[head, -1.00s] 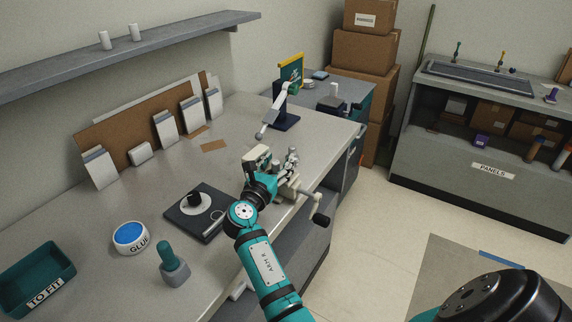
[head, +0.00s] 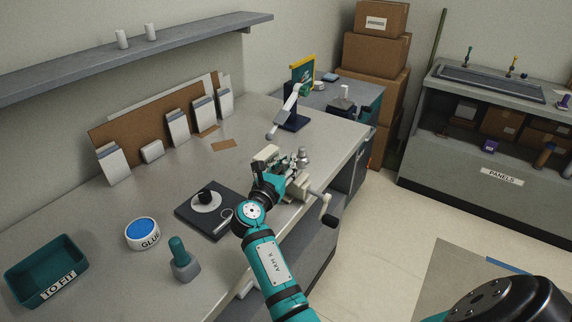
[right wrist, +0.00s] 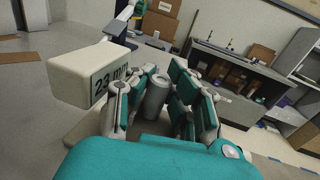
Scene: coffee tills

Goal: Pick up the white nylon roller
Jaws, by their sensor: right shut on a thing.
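The white nylon roller (right wrist: 157,96) appears as a pale grey-white upright cylinder between the fingers in the right wrist view. My right gripper (right wrist: 160,100) is shut on it, with fingers on both sides. In the head view my right gripper (head: 296,165) is at the vise (head: 300,188) on the bench's right edge. The fingers and vise overlap there, so the roller is hard to make out. I cannot tell whether its lower end still touches the vise. My left gripper is not in view.
A pale block marked 23 mm (right wrist: 90,75) stands close beside the left fingers. The vise handle (head: 328,210) sticks out over the bench edge. A black plate (head: 190,222), glue pot (head: 142,234) and green TO FIT tray (head: 45,270) stand left. Two white cylinders (head: 122,40) stand on the shelf.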

